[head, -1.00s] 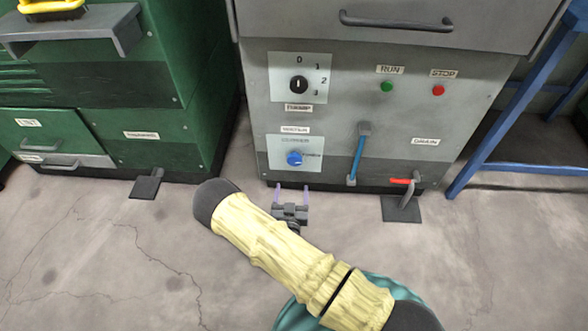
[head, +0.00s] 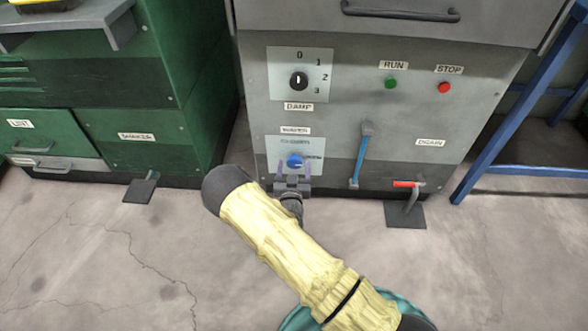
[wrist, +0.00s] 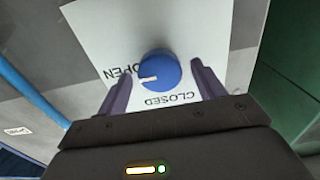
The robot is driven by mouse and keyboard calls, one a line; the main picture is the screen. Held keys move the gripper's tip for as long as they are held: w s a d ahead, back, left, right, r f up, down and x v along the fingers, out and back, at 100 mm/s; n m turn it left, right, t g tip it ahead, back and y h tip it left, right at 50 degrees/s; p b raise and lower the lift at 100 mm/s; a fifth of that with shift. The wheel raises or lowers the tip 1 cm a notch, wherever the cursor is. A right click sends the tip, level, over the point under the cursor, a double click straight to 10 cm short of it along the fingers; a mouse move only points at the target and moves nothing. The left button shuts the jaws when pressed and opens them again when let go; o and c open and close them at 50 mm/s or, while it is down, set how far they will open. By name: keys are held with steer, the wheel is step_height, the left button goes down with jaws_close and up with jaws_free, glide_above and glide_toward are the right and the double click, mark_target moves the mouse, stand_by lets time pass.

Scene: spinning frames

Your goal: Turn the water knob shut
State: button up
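The blue round water knob (head: 295,160) sits on a pale plate (head: 310,145) low on the grey machine's front, under a label reading WATER. In the wrist view the knob (wrist: 158,70) has a white pointer mark on its left side, toward the word OPEN; the word CLOSED is at the knob's lower right in that view. My gripper (head: 293,172) is open in front of the knob. In the wrist view its two purple fingers (wrist: 160,83) stand on either side of the knob, with visible gaps; I cannot tell how far the tips are from the plate.
Above the knob is a DAMP dial (head: 299,81). To the right are a blue lever (head: 360,158), a red-handled drain (head: 408,184), a green RUN button (head: 391,82) and a red STOP button (head: 444,87). A green cabinet (head: 150,110) stands left.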

steer(key=c, duration=0.8)
steer(key=shift+c, duration=0.2)
steer(key=shift+n+p, duration=0.35)
steer(key=shift+n, duration=0.05)
steer(key=n+p, duration=0.2)
steer(key=n, duration=0.1)
steer(key=shift+r, duration=0.1)
steer(key=n+p, duration=0.2)
steer(key=n, duration=0.3)
steer(key=n+p, duration=0.1)
steer(key=n, duration=0.3)
steer(key=shift+a, duration=0.1)
steer(key=n, duration=0.5)
